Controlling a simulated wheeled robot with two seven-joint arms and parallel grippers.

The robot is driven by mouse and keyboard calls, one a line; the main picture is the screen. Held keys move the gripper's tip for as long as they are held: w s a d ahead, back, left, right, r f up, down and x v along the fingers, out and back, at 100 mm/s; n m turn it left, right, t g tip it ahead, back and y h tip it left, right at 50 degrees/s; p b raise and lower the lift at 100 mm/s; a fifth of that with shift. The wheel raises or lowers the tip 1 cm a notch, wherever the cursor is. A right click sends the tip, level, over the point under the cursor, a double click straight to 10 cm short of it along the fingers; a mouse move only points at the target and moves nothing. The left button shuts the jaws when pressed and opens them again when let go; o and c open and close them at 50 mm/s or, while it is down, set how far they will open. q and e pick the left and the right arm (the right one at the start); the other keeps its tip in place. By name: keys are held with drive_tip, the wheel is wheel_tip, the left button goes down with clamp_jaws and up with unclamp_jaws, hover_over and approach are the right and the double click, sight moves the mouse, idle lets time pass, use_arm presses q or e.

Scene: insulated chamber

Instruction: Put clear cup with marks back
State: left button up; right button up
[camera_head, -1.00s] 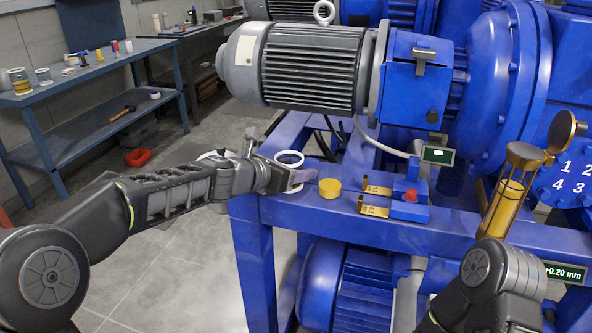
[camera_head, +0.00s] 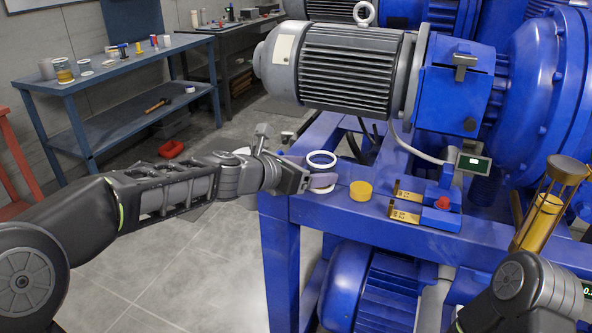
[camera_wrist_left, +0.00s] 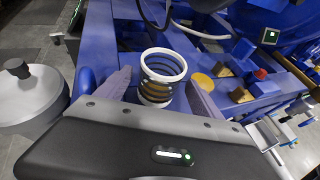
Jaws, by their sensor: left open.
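The clear cup with marks (camera_head: 321,160) stands upright at the left end of the blue machine bench, a white rim at its top. The left wrist view shows the cup (camera_wrist_left: 163,66) with dark bands around its see-through wall. My left gripper (camera_head: 318,181) is open at the cup. In the left wrist view its fingers (camera_wrist_left: 158,88) lie on either side of the cup's lower part, with small gaps showing. The head view shows one finger in front of the cup, hiding part of it.
A yellow round piece (camera_head: 360,191) sits right of the cup, then brass blocks (camera_head: 405,203) and a red button (camera_head: 442,202). An hourglass-like holder (camera_head: 548,205) stands farther right. A big motor (camera_head: 340,65) overhangs behind. A blue workbench (camera_head: 110,70) with cups stands back left.

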use_arm(q)
drive_tip(key=v, duration=0.6)
use_arm(e)
drive_tip(key=shift+r, duration=0.3)
use_arm(q)
drive_tip(key=shift+p, duration=0.3)
